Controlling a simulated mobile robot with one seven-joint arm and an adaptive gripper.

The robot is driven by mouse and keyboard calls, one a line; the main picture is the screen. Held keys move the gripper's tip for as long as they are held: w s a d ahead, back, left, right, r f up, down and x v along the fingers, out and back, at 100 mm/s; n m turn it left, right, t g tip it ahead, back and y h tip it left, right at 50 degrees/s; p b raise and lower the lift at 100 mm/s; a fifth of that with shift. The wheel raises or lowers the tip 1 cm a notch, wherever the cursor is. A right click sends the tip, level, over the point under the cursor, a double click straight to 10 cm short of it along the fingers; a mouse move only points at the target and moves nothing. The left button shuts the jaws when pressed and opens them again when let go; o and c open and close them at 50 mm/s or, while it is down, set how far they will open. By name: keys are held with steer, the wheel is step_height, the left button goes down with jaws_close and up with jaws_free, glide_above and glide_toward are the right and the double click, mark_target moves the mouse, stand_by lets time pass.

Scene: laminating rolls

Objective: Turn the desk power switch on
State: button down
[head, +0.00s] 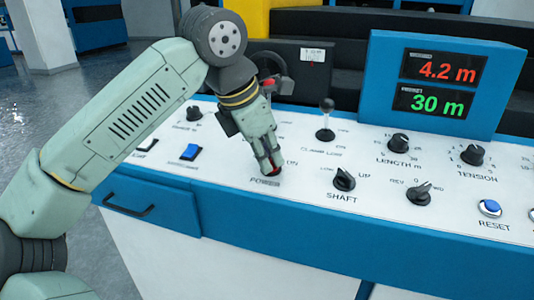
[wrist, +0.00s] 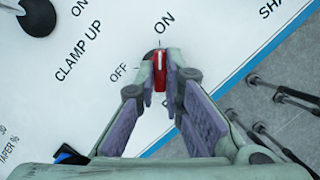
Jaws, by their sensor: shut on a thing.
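The desk power switch is a red knob (wrist: 159,72) on the white panel, above the POWER label in the head view, where only a bit of red (head: 274,171) shows below my fingers. My gripper (head: 268,165) reaches down onto it and is shut on it. In the wrist view the fingertips (wrist: 160,72) sit on both sides of the knob. The knob's long side runs up the picture, roughly in line with the tick at ON. The OFF label (wrist: 118,73) lies to its left. The fingers hide part of the knob.
A clamp lever (head: 326,120) stands behind and right of my gripper. Displays (head: 440,85) read 4.2 m and 30 m. The desk's blue front edge (head: 290,215) is close.

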steer(key=shift+s+f, duration=0.1)
steer(key=shift+f, duration=0.2)
steer(key=c, duration=1.7)
jaws_free()
steer(key=shift+d, duration=0.1)
steer(key=shift+r, duration=0.15)
steer(key=v, duration=1.2)
